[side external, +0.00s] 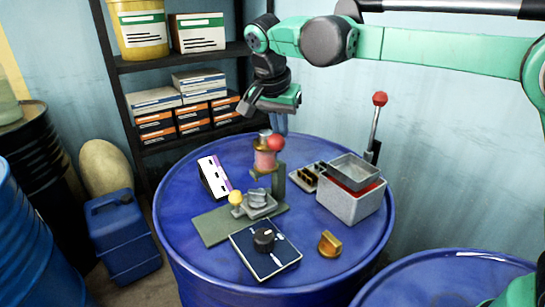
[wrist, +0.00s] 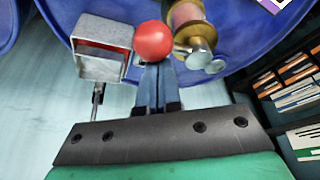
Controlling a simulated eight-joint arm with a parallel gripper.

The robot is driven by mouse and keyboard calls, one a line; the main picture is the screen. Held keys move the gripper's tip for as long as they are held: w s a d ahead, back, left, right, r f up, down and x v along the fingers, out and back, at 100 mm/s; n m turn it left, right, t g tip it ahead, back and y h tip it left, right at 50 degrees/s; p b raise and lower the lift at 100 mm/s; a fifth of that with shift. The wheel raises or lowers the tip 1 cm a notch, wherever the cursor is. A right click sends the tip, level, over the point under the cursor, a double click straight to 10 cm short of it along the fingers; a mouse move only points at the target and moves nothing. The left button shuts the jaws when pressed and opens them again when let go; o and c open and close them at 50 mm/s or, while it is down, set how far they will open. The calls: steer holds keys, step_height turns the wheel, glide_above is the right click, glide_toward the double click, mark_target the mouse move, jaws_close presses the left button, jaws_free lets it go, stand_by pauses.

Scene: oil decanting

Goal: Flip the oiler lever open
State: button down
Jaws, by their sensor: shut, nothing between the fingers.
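The oiler (side external: 265,161) stands on the blue drum top, with a pinkish see-through body and a metal cap. A red ball (side external: 276,143) shows beside its top and looks like the lever's knob; the lever's arm is not clearly visible. In the wrist view the oiler (wrist: 187,14) is at the top, with the red ball (wrist: 153,41) just left of it. My gripper (side external: 279,124) points down just above the red ball. Its blue-grey fingers (wrist: 156,82) are together and empty. The ball covers the fingertips in the wrist view, so contact cannot be told.
A grey metal box (side external: 350,200) with a tray on top and a tall red-knobbed lever (side external: 378,125) stand at the right. A dark panel with a knob (side external: 265,249), a brass piece (side external: 329,244) and a white-faced block (side external: 214,178) lie nearby. Shelves (side external: 190,60) stand behind.

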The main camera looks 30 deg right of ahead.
steer(key=shift+a, duration=0.2)
stand_by(0.3)
steer(key=shift+d, duration=0.1)
step_height(320, 180, up, 10)
steer(key=shift+d, duration=0.15)
stand_by(0.8)
stand_by(0.3)
